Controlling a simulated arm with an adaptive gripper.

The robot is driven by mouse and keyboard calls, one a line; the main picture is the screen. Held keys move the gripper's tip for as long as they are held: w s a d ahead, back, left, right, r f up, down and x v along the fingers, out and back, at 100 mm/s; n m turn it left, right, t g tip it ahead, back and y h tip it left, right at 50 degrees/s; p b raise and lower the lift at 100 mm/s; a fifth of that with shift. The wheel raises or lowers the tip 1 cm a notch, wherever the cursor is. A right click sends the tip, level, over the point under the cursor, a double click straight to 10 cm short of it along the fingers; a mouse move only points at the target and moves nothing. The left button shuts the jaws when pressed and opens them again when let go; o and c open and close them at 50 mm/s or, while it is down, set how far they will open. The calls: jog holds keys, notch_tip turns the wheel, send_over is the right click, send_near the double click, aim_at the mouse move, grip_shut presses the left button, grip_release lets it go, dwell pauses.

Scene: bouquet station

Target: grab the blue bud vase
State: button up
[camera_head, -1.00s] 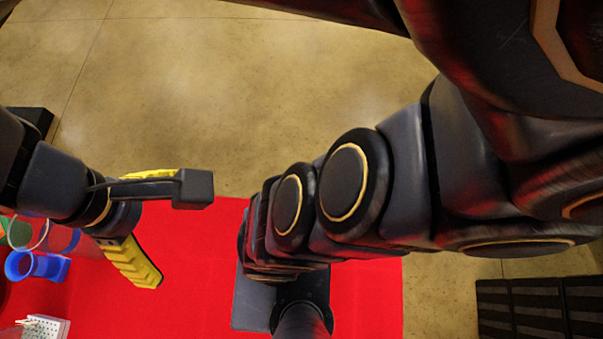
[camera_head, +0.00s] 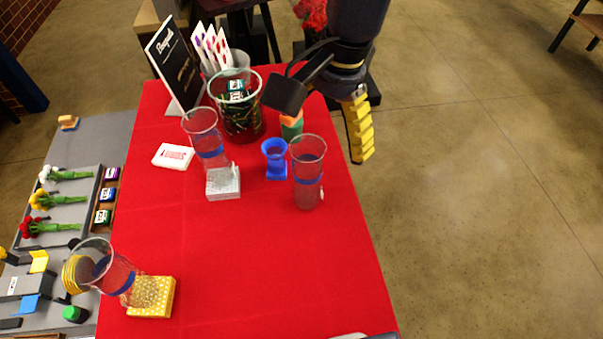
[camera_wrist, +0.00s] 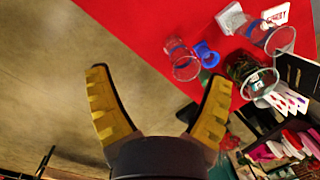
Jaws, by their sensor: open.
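The blue bud vase (camera_head: 275,158) stands on the red tablecloth, near its right side, between two tall clear glasses with blue bands. It also shows in the wrist view (camera_wrist: 207,55), right of centre, near a clear glass. My gripper (camera_wrist: 158,78) has yellow ribbed fingers spread wide with nothing between them. In the head view my gripper (camera_head: 359,128) hangs at the table's right edge, to the right of the blue bud vase and apart from it. Only one finger shows clearly there.
A clear banded glass (camera_head: 308,170) stands close to the vase's right, between it and my gripper's side. Another glass (camera_head: 203,135) stands left, near a white block (camera_head: 223,184). A green-and-orange item (camera_head: 292,125) and a stem-filled glass (camera_head: 240,112) stand behind. The front cloth is mostly clear.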

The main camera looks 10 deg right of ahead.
jog(key=w+a+m+t+y, duration=0.1)
jog(key=w+a+m+t, duration=0.1)
jog(key=w+m, duration=0.95)
jog(key=m+y, duration=0.1)
jog(key=m, duration=0.2)
send_over(276, 161)
jog(key=d, duration=0.2)
notch_tip(276, 161, down, 25)
jog(key=f, duration=0.1)
jog(key=w+f, duration=0.1)
jog(key=shift+w+a+f, duration=0.15)
jog(key=shift+a+f, duration=0.1)
jog(key=shift+f, duration=0.15)
jog(key=x, duration=0.5)
jog(key=shift+w+a+f, duration=0.2)
jog(key=shift+a+f, duration=0.05)
jog(key=shift+a, duration=0.05)
jog(key=shift+t, duration=0.3)
jog(key=c, duration=1.2)
